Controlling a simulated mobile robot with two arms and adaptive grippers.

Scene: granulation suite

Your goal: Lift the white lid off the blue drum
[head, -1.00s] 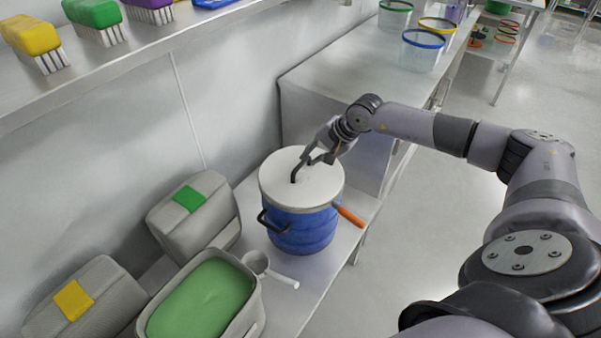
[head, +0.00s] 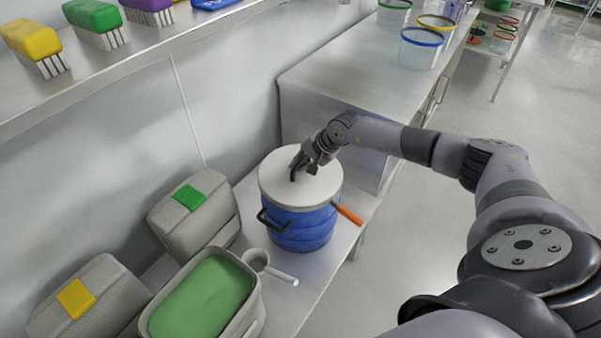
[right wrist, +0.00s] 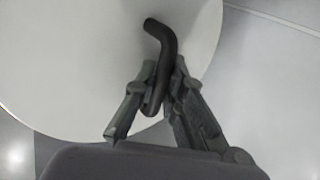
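The blue drum (head: 301,229) stands upright on the lower steel surface, with dark side handles and an orange-handled part at its right. The round white lid (head: 287,190) sits flat on its top. A bent black handle (right wrist: 165,42) rises from the lid; the white lid fills much of the right wrist view (right wrist: 75,60). My right gripper (head: 298,172) is over the lid at this handle. In the right wrist view its fingers (right wrist: 164,68) are closed on the handle from both sides. My left gripper is not in view.
A tub of green material (head: 205,300) and a white scoop (head: 257,262) lie in front of the drum. Grey containers with green (head: 190,198) and yellow (head: 75,298) labels stand left. A steel cabinet (head: 340,75) stands behind; brushes line the shelf. Floor at right is clear.

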